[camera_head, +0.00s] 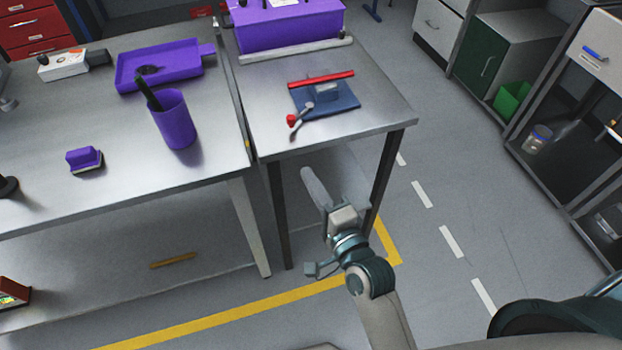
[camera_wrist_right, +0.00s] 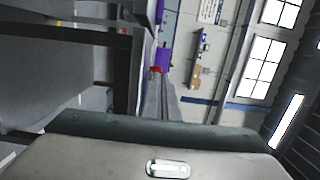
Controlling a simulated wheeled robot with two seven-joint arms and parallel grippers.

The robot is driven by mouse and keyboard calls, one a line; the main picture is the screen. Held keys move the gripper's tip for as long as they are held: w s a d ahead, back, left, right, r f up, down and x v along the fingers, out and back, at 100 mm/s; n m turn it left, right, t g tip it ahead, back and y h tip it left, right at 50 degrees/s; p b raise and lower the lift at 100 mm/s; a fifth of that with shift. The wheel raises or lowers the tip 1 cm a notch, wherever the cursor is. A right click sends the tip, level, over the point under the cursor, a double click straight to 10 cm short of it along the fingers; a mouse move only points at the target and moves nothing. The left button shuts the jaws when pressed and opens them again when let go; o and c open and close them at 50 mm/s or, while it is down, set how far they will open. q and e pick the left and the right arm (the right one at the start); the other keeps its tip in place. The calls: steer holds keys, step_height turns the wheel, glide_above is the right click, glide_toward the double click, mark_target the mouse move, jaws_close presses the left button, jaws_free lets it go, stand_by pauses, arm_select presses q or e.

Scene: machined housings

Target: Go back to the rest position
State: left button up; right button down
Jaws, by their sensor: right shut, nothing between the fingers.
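My right arm comes in from the bottom of the head view. Its gripper (camera_head: 312,182) is in front of the smaller metal table (camera_head: 378,125), below the level of its top and clear of the objects on it. The gripper is shut and holds nothing. In the right wrist view a wide grey part of my own wrist fills the bottom, and narrow grey fingers (camera_wrist_right: 162,98) extend up from it. My left gripper is not in view.
The smaller table bears a blue-based fixture (camera_head: 340,102) with a red bar. The larger bench (camera_head: 60,190) at left holds a purple cup (camera_head: 175,122), a purple tray (camera_head: 185,72) and a purple brush (camera_head: 83,158). Open floor (camera_head: 440,190) lies to the right, before shelves (camera_head: 560,150).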

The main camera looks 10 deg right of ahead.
steer(key=s+f+n+g, duration=0.3)
steer(key=s+f+n, duration=0.15)
steer(key=f, duration=1.35)
steer(key=s+f+n+g, duration=0.3)
steer(key=f+n+g, duration=0.15)
steer(key=f, duration=1.25)
steer(key=s+d+f+n+g+h, duration=0.1)
steer(key=s+d+f+n, duration=0.3)
steer(key=s+f, duration=0.6)
steer(key=s+d+f+n+g+h, duration=0.1)
steer(key=s+d+f+n+g, duration=0.3)
steer(key=s+f, duration=0.7)
steer(key=shift+d+f+n+h, duration=0.3)
steer(key=shift+d+f+n, duration=0.25)
steer(key=shift+f, duration=0.15)
